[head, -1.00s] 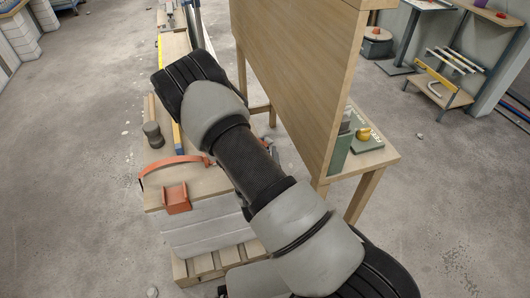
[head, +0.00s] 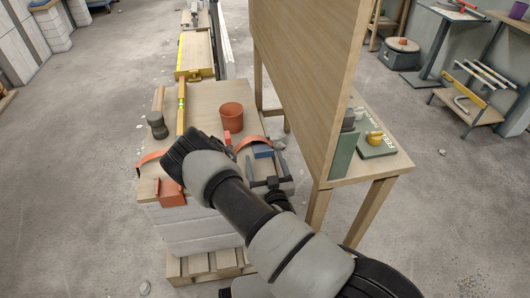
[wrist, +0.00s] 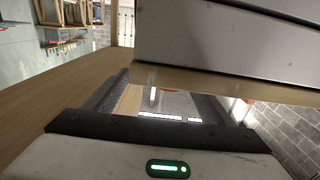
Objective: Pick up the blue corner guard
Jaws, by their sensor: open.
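In the head view a small blue piece, which looks like the blue corner guard (head: 263,154), shows on the wooden top of the stack. It is just beyond or between the dark fingers of my gripper (head: 263,165); I cannot tell which. The fingers are apart with nothing seen held. My arm and gripper hide part of the area around it. In the wrist view my gripper (wrist: 163,92) is open, with a pale surface showing between its fingers. I cannot make out the blue corner guard there.
On the stack are an orange cup (head: 231,117), an orange corner guard (head: 171,193), an orange strap (head: 152,159), a mallet (head: 157,125) and a yellow level (head: 181,108). A tall wooden panel (head: 303,75) rises close on the right, above a table (head: 365,170).

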